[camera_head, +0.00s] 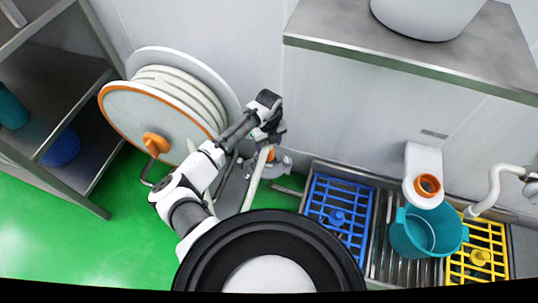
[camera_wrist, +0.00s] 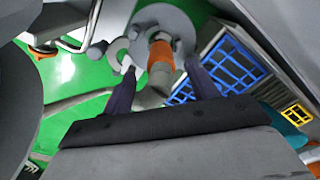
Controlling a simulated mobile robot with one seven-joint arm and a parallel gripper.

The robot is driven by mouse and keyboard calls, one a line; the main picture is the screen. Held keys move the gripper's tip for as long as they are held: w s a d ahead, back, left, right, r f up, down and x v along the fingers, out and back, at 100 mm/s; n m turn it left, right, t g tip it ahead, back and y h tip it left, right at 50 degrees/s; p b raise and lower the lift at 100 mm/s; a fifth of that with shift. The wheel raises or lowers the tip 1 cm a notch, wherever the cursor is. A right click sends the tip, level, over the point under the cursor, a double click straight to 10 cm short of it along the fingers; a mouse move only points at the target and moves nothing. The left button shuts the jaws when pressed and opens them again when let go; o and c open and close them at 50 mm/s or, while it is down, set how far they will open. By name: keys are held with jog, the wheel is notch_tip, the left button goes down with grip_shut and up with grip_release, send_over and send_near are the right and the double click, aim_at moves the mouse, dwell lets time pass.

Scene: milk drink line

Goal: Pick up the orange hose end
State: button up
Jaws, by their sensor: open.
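The orange hose end (camera_wrist: 160,52) shows in the wrist view, with a pale hose piece below it. It lies between the two dark fingers of my gripper (camera_wrist: 161,68), which are apart on either side of it. I cannot tell whether either finger touches it. In the head view, the orange hose end (camera_head: 271,155) is a small patch just below my gripper (camera_head: 268,140), partly hidden by it. The pale hose (camera_head: 255,180) runs down from there and passes behind my arm.
A hose reel (camera_head: 140,112) stands left of my arm, and a steel shelf (camera_head: 60,75) is further left. Blue (camera_head: 338,215) and yellow (camera_head: 490,235) grates lie over a floor drain at right, with a teal bucket (camera_head: 405,240). A steel table (camera_head: 340,45) overhangs at upper right.

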jog(key=shift+f, duration=1.95)
jog(key=c, duration=1.1)
jog(key=shift+c, duration=0.8)
jog(key=shift+r, duration=0.15)
